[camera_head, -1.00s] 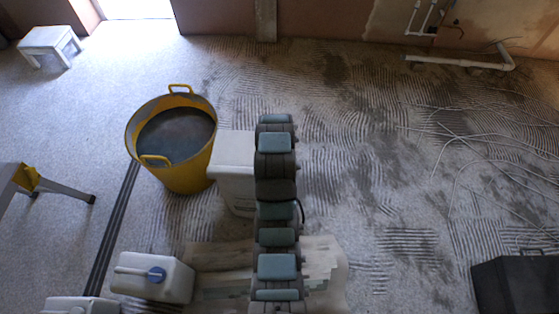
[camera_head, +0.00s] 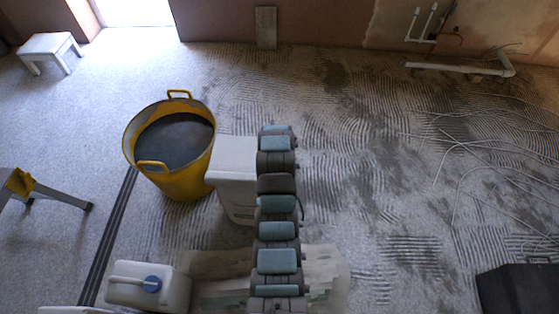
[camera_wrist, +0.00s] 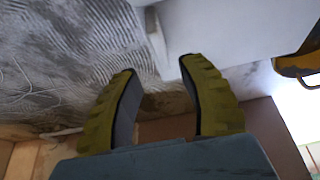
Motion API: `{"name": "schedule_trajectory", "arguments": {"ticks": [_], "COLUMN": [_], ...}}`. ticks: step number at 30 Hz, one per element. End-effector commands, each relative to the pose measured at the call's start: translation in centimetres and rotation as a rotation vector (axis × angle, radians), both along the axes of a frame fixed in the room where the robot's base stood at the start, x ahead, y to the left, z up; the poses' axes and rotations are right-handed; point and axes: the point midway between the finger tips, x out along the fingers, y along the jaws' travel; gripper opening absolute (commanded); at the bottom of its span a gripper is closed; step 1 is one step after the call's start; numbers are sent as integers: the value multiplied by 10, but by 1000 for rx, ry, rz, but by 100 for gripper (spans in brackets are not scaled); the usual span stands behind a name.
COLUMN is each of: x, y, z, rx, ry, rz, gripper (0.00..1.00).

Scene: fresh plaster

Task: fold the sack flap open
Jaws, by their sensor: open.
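My gripper (camera_wrist: 158,66) is open in the wrist view, with two yellow-green ribbed fingers apart and nothing between them. A pale, box-like white thing (camera_head: 232,170) stands beside the yellow tub in the head view; a white surface (camera_wrist: 225,25), probably the same thing, shows just beyond the fingers. I cannot tell whether it is the sack. A flattened beige sheet or sack (camera_head: 325,275) with greenish marks lies on the floor, partly hidden under my arm. No flap can be made out clearly. My arm hides the gripper in the head view.
A yellow tub (camera_head: 190,180) of dark grey material stands left of the white thing. A white jerrycan (camera_head: 150,288) is at the lower left, a dark case (camera_head: 520,290) at the lower right. Loose cables (camera_head: 490,150) and a white pipe (camera_head: 455,68) lie on the right-hand floor.

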Motion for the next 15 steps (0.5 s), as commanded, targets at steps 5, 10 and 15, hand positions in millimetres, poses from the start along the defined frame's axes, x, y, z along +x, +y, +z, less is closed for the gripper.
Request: {"name": "schedule_trajectory", "arguments": {"ticks": [5, 10, 15], "x": [7, 13, 18], "y": [0, -1, -1], "z": [-18, -31, -44], "rx": [0, 0, 0], "ry": [0, -2, 1], "rz": [0, 0, 0], "gripper": [41, 41, 41]}}
